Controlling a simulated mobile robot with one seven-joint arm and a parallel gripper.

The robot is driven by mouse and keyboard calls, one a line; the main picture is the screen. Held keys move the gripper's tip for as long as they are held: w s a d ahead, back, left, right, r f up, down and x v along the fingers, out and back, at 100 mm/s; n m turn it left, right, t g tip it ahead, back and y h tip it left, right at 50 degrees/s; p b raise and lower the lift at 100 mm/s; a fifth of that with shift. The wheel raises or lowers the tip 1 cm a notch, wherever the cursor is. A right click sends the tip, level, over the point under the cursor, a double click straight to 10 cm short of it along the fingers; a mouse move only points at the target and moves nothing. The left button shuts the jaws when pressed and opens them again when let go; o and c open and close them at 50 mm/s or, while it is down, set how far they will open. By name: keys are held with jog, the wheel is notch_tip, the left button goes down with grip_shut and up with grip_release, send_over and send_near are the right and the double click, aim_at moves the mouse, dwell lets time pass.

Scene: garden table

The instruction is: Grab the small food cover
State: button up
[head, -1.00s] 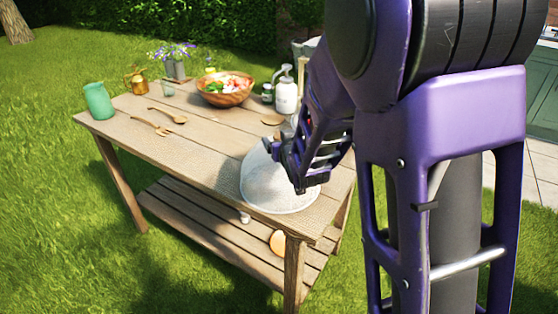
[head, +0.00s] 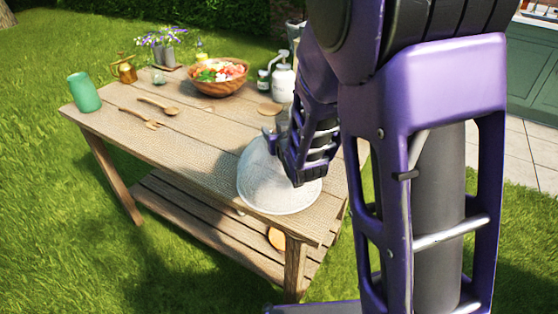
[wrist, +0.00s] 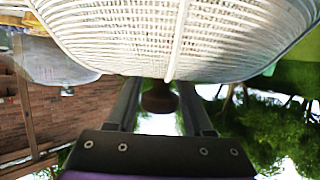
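A pale mesh food cover (head: 262,185), domed, sits upright on the near right corner of the wooden table (head: 190,150). My gripper (head: 270,135) is at its top, and my arm hides part of its right side. In the wrist view the woven cover (wrist: 120,35) fills the top of the picture. Its dark brown knob (wrist: 160,97) lies between the two fingers of my gripper (wrist: 160,108). The knob seems to span the gap, but I cannot tell whether the fingers press on it.
A salad bowl (head: 217,88), a white pump bottle (head: 283,85) and a flower pot (head: 163,55) stand at the back. A green cup (head: 84,93) stands at the far left. Wooden utensils (head: 158,106) lie mid-table. A pale translucent shape (wrist: 55,62) shows at left in the wrist view.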

grip_shut()
dwell(1.1)
